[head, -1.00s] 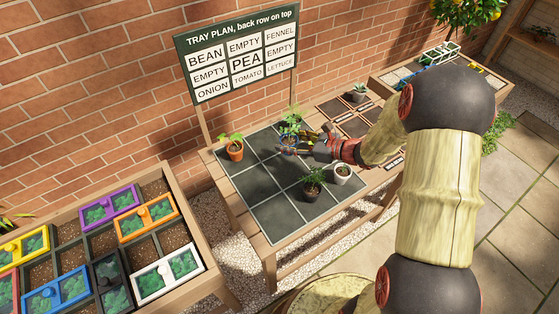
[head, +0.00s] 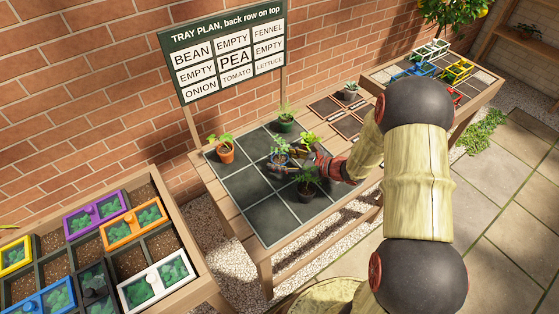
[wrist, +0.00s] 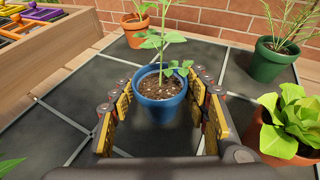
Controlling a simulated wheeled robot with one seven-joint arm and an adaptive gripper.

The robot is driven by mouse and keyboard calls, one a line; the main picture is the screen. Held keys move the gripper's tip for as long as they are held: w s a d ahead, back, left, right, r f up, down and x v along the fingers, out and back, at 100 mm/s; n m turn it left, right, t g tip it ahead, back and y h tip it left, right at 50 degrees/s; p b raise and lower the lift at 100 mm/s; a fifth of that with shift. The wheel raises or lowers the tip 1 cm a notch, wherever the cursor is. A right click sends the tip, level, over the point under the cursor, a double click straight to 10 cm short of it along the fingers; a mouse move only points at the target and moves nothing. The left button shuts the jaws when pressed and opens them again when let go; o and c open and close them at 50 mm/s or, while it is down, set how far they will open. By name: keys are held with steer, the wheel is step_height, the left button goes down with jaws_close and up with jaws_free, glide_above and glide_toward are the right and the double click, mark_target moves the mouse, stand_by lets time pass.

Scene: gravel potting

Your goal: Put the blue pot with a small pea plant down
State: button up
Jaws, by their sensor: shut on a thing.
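The blue pot (head: 279,158) with a small pea plant is over the middle of the dark gridded tray (head: 244,187). In the wrist view the blue pot (wrist: 160,104) stands upright between the two yellow-padded fingers of my gripper (wrist: 160,115), which is shut on it. In the head view my gripper (head: 290,167) reaches in from the right. The pot looks at or just above the middle tile; I cannot tell whether its base touches. The plan board (head: 228,52) shows PEA in its centre cell.
An orange pot (head: 226,154) stands at the tray's back left, a green pot (head: 286,125) at the back right. A leafy lettuce-like plant (wrist: 287,120) is close on the right in the wrist view. A dark pot (head: 306,188) stands near the front.

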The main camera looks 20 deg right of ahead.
steer(key=shift+f, duration=0.1)
steer(key=o, duration=1.2)
steer(key=shift+o, duration=0.2)
steer(key=shift+r, duration=0.25)
steer(key=p+v, duration=0.3)
steer(key=v, duration=0.7)
steer(key=shift+s+d, duration=0.15)
steer(key=shift+d, duration=0.1)
steer(key=shift+s+d+r, duration=0.2)
steer(key=shift+s+d, duration=0.25)
steer(key=shift+s, duration=0.1)
